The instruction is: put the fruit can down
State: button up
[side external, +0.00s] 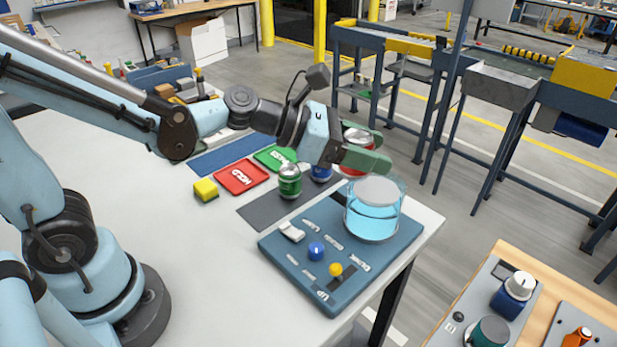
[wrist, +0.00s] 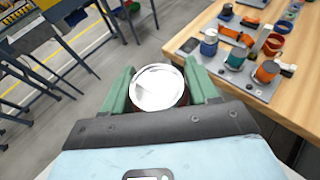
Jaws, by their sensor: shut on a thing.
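My gripper (side external: 372,153) is shut on a red can with a silver lid (side external: 356,136), held between its green fingers; its label cannot be read. In the wrist view the can's round lid (wrist: 158,87) fills the gap between the fingers (wrist: 160,92). In the side view the can is up above table height, behind and above the clear beaker of blue liquid (side external: 372,222), and partly hidden by the near finger. A green can (side external: 289,183) and a blue can (side external: 320,173) stand upright to the left of my gripper, the green one on a dark grey mat (side external: 262,215).
The beaker stands on a blue control panel (side external: 312,262) with knobs and switches near the table's right edge. A red HOLD tray (side external: 238,187), a green PASS tray (side external: 268,154) and a yellow block (side external: 205,190) lie further left. The white table's (side external: 215,275) near part is clear.

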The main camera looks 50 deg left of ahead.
jog(key=a+f, duration=0.4)
jog(key=a, duration=0.6)
send_over(248, 177)
notch_tip(248, 177, down, 8)
jog(key=shift+f, duration=2.25)
jog(key=shift+f, duration=0.1)
jog(key=o, duration=1.3)
jog(key=shift+c, duration=0.2)
